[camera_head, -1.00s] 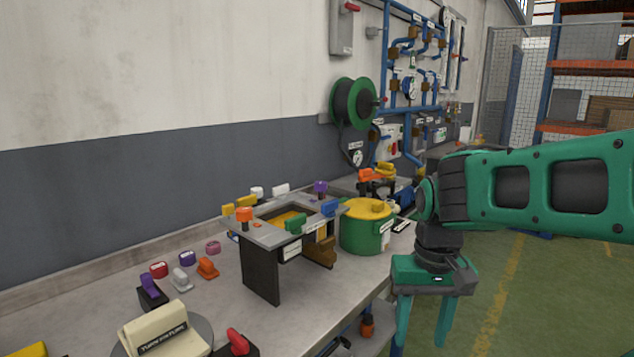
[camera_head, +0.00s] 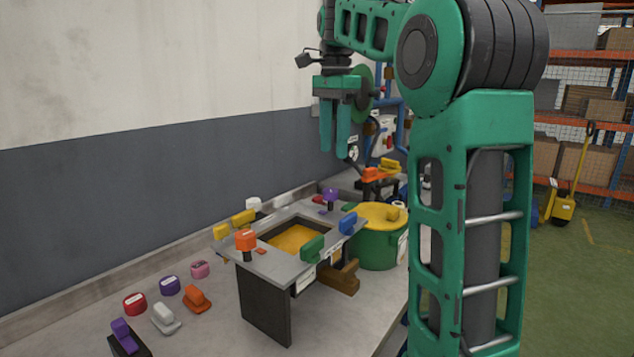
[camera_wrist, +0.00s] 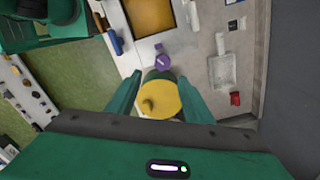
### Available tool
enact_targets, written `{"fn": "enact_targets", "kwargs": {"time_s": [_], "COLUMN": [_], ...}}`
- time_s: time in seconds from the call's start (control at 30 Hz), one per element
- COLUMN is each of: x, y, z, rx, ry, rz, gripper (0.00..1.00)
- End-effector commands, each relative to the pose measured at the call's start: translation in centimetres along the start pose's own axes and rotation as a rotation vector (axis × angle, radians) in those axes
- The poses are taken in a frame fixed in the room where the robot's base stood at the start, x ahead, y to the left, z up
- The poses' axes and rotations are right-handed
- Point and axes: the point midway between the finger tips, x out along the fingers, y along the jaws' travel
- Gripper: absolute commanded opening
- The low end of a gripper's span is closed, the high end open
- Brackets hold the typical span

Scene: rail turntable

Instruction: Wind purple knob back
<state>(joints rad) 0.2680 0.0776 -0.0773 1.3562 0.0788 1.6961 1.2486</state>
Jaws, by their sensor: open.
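A purple knob (camera_head: 330,195) stands upright at the far corner of a raised grey frame (camera_head: 276,263). In the wrist view the purple knob (camera_wrist: 163,61) shows just beyond my fingertips, slightly right of the picture's middle. My gripper (camera_head: 334,145) is open and empty, pointing down, and appears above the knob in the head view. In the wrist view my gripper (camera_wrist: 158,80) has its two fingers spread on either side of the yellow lid below. The fingers look clear of the knob.

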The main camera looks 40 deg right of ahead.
Motion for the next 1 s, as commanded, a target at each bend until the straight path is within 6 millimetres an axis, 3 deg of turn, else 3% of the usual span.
{"fn": "enact_targets", "kwargs": {"time_s": [0.17, 0.7, 1.0], "x": [0.3, 8.7, 10.5], "y": [-0.5, -0.6, -0.6], "z": [0.4, 1.4, 1.4], "rx": [0.016, 0.002, 0.001], "ry": [-0.001, 0.0, 0.0], "rz": [0.002, 0.004, 0.0], "gripper": [0.47, 0.47, 0.47]}}
